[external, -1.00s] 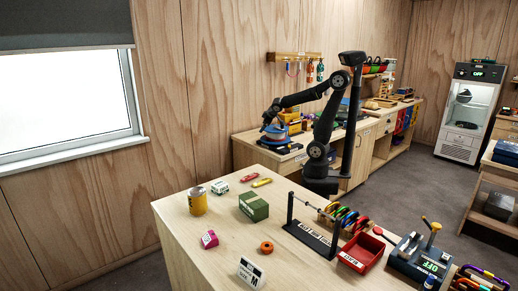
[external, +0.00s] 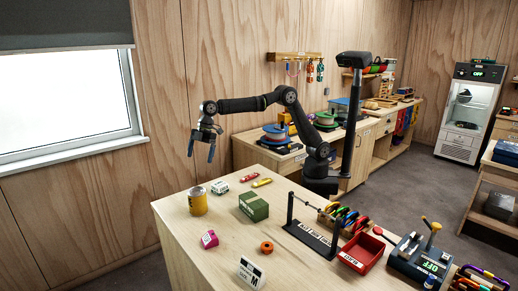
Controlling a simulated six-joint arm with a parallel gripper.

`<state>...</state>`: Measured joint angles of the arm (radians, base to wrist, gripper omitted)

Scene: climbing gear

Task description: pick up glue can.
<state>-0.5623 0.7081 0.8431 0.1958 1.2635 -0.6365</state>
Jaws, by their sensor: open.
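The glue can is most likely the yellow can with a grey top (external: 197,202); its label is too small to read. It stands upright on the near table (external: 215,262), close to the table's left edge. My gripper (external: 201,158) is open and empty, fingers pointing down. In the picture it hangs above the can, with a clear gap between them.
A small white toy van (external: 220,187) and a green box (external: 253,206) stand to the can's right. A pink object (external: 209,239) and an orange ring (external: 267,247) lie nearer the front. A black stand with a bar (external: 310,228) and a red tray (external: 362,254) are further right.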

